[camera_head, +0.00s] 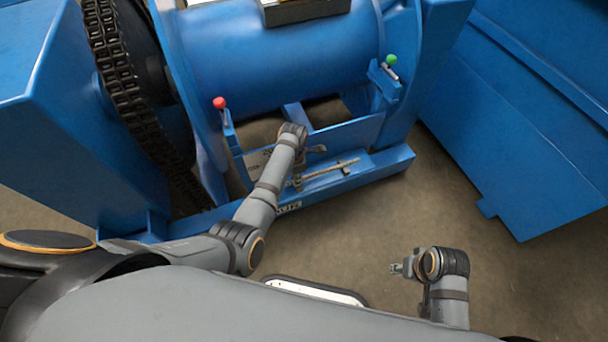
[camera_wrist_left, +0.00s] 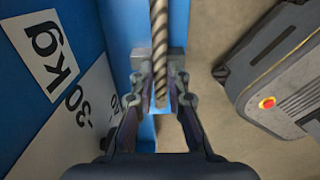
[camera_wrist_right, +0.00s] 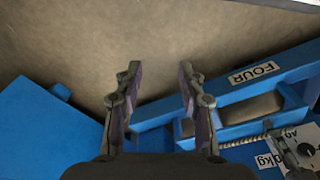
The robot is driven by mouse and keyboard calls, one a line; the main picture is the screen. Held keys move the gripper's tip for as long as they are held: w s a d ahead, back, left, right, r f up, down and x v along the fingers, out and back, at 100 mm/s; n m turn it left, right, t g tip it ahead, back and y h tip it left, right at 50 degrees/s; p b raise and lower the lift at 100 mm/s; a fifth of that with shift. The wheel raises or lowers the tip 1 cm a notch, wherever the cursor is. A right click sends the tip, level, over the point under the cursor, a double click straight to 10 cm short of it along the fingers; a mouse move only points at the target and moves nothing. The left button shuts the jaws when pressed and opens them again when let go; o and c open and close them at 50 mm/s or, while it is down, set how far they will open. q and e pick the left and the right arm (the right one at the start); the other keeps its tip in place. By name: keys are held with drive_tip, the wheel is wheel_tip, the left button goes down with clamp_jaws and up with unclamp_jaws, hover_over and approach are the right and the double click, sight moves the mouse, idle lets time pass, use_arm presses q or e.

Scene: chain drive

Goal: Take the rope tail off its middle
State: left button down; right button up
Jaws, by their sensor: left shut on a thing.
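The rope tail (camera_head: 330,172) is a thin twisted tan length along the low blue ledge at the front of the blue machine. In the left wrist view the rope (camera_wrist_left: 159,35) runs down between the fingers of my left gripper (camera_wrist_left: 160,82), which is shut on it. In the head view this gripper (camera_head: 298,180) is at the rope's left part and partly hidden by my own arm. The right wrist view also shows the rope (camera_wrist_right: 240,143). My right gripper (camera_wrist_right: 157,75) is open and empty, over bare floor; it also shows in the head view (camera_head: 396,268), apart from the rope.
The blue drum (camera_head: 280,55) lies behind the ledge, with a black chain (camera_head: 125,80) at left. A red-knobbed lever (camera_head: 220,104) and a green-knobbed lever (camera_head: 391,62) stand by the drum. Floor (camera_head: 340,240) in front is clear.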

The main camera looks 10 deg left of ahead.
use_arm(q)
wheel_tip(320, 180, up, 3)
drive_tip(key=p, duration=0.3)
drive_tip(key=shift+r, duration=0.2)
drive_tip(key=p, duration=0.1)
drive_tip(key=r+p, duration=0.1)
drive_tip(key=shift+s+a+r+p, duration=0.15)
drive_tip(key=shift+s+p, duration=0.2)
use_arm(e)
drive_tip(key=s+d+f+h+p, duration=0.1)
drive_tip(key=s+d+f, duration=0.2)
drive_tip(key=f, duration=0.6)
drive_tip(key=s+d+f+p, duration=0.1)
drive_tip(key=s+d+f, duration=0.15)
drive_tip(key=f, duration=0.65)
drive_tip(key=s+r+p, duration=0.1)
drive_tip(key=s+p, duration=0.7)
drive_tip(key=s, duration=0.4)
use_arm(q)
drive_tip(key=s+a+r+p, duration=0.5)
drive_tip(key=s+r+p, duration=0.3)
drive_tip(key=s+p, duration=0.2)
drive_tip(key=shift+s+r, duration=0.15)
drive_tip(key=shift+s, duration=0.95)
use_arm(e)
wheel_tip(320, 180, up, 10)
drive_tip(key=shift+r, duration=0.15)
